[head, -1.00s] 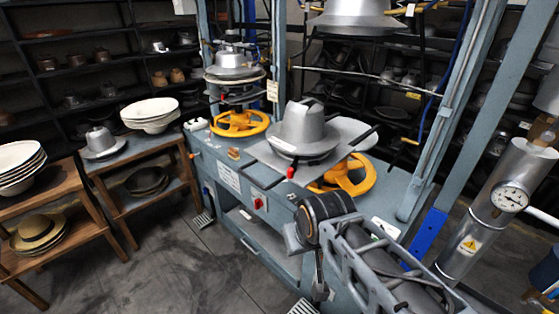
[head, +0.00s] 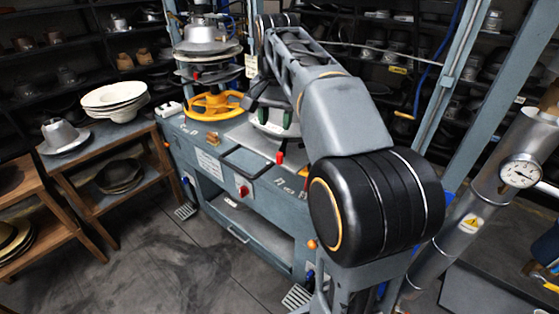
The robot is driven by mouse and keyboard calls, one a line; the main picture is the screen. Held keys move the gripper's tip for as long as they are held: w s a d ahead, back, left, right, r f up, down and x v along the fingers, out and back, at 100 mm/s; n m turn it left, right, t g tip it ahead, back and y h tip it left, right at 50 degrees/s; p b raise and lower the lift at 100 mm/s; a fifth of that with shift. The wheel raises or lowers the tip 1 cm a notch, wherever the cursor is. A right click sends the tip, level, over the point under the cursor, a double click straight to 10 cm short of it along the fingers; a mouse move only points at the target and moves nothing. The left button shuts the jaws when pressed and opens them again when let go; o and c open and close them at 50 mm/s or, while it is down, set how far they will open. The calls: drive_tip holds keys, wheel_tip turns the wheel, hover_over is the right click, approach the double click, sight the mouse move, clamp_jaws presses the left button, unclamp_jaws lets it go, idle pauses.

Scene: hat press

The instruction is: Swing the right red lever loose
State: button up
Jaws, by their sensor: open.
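A small red lever knob (head: 279,157) shows at the front of the right press, just left of my arm. My gripper (head: 268,106) hangs from the wrist above and behind the knob, apart from it in the picture. It is open, with dark fingers pointing down around the top of the right press. My forearm and elbow cover most of that press, so its hat form and yellow wheel are largely hidden. Another red knob (head: 196,75) shows on the left press, above its yellow handwheel (head: 213,104).
The blue-grey press bench (head: 215,188) runs along the middle, with a blue upright (head: 448,75) at right. A steel pipe with a gauge (head: 519,172) stands at far right. Wooden stands (head: 130,215) with plates and hats are at left. The floor in front is clear.

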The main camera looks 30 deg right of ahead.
sight(280, 153)
drive_tip(key=shift+m+g, duration=0.4)
drive_tip(key=shift+m, duration=0.4)
drive_tip(key=f, duration=0.4)
drive_tip(key=w+d+f+b, duration=0.1)
drive_tip(key=f, duration=0.3)
drive_tip(key=w+d+f+b, duration=0.1)
drive_tip(key=f, duration=0.4)
drive_tip(key=shift+r, duration=0.1)
clamp_jaws()
